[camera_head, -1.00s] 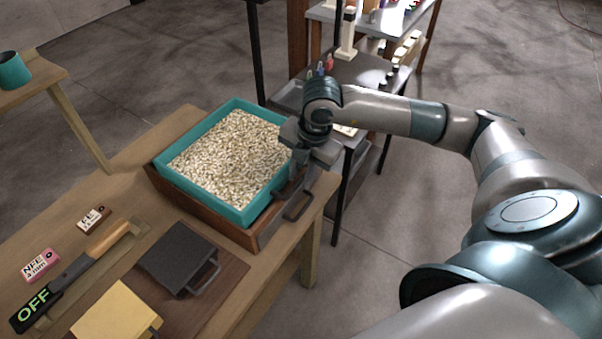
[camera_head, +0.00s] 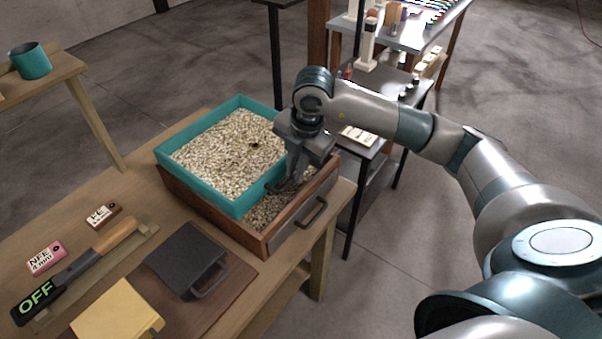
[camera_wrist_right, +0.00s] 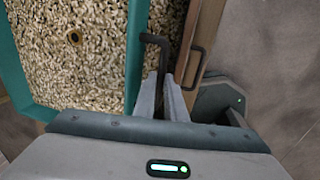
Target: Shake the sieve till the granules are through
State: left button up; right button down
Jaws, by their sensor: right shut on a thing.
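The teal sieve (camera_head: 195,188) holds a bed of pale granules (camera_head: 225,152) and sits over a wooden box (camera_head: 215,215). It is shifted left, so granules (camera_head: 266,211) show in the uncovered right part of the box. A small dark round thing (camera_head: 253,145) shows among the sieve's granules, and appears ring-like in the right wrist view (camera_wrist_right: 75,37). My right gripper (camera_head: 291,178) is shut on the sieve's dark handle (camera_wrist_right: 154,42) at its right side. My left gripper is out of view.
A black lidded plate with a handle (camera_head: 185,260), a yellow block (camera_head: 115,312), an "OFF" bar (camera_head: 38,302) and two small labelled blocks (camera_head: 44,257) lie on the table's left front. A teal cup (camera_head: 30,61) stands on a side table. A dark trolley (camera_head: 385,85) stands behind my right arm.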

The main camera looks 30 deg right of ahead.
jog(key=c, duration=1.9)
grip_release()
jog(key=shift+w+r, duration=0.1)
jog(key=shift+w, duration=0.1)
jog(key=shift+o, duration=0.4)
jog(key=shift+w+a, duration=0.1)
jog(key=shift+r+b, duration=0.3)
jog(key=shift+r, duration=0.3)
notch_tip(320, 180, up, 16)
jog(key=s+d+b, duration=0.1)
jog(key=s+b, duration=0.2)
jog(key=shift+d+f, duration=0.15)
